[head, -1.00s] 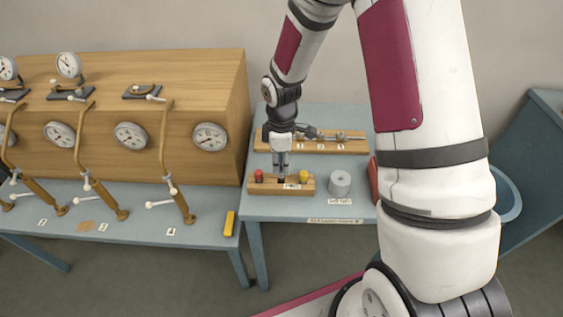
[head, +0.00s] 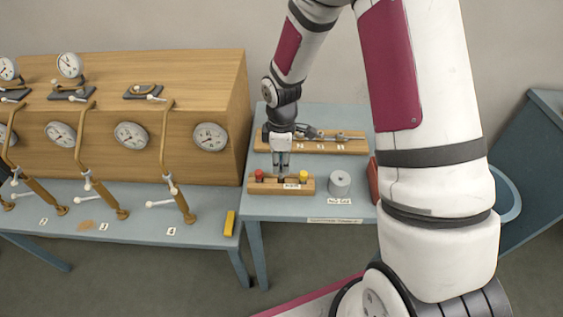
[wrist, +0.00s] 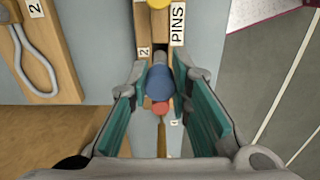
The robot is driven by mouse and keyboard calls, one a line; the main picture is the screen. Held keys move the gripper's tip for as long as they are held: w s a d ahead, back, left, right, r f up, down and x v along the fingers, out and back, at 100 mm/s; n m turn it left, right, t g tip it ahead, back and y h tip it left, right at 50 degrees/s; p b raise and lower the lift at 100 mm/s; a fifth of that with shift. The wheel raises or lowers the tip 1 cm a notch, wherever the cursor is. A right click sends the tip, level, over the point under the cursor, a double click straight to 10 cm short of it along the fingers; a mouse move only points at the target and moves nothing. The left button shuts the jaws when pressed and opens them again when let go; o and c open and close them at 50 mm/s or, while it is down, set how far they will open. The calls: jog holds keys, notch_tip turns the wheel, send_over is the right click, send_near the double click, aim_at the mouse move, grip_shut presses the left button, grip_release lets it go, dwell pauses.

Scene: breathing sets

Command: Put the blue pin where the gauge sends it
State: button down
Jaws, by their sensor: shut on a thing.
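My gripper (head: 282,168) points down over the middle of the wooden pin rack (head: 269,188) on the small blue table. In the wrist view its fingers (wrist: 160,84) are closed on the round head of the blue pin (wrist: 159,86). In the head view the blue pin is hidden by the fingers. I cannot tell whether its lower end is still in the rack. The red pin (head: 259,174) is left of my gripper and the yellow pin (head: 303,175) is right of it. Dial gauges (head: 210,137) show on the wooden cabinet; their readings are too small to tell.
Behind the rack lies a labelled wooden board (head: 345,146) with metal parts on it. A grey cylinder (head: 340,184) stands right of the rack, with a red object (head: 374,178) beyond it. Tall brown levers (head: 178,197) stand before the cabinet (head: 180,85). A yellow block (head: 230,223) lies at the bench's right end.

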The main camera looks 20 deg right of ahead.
aim_at(281, 177)
jog(key=shift+f+b, duration=0.8)
jog(key=shift+f, duration=1.7)
jog(key=c, duration=1.4)
grip_release()
notch_tip(281, 177, up, 12)
jog(key=shift+f, duration=0.1)
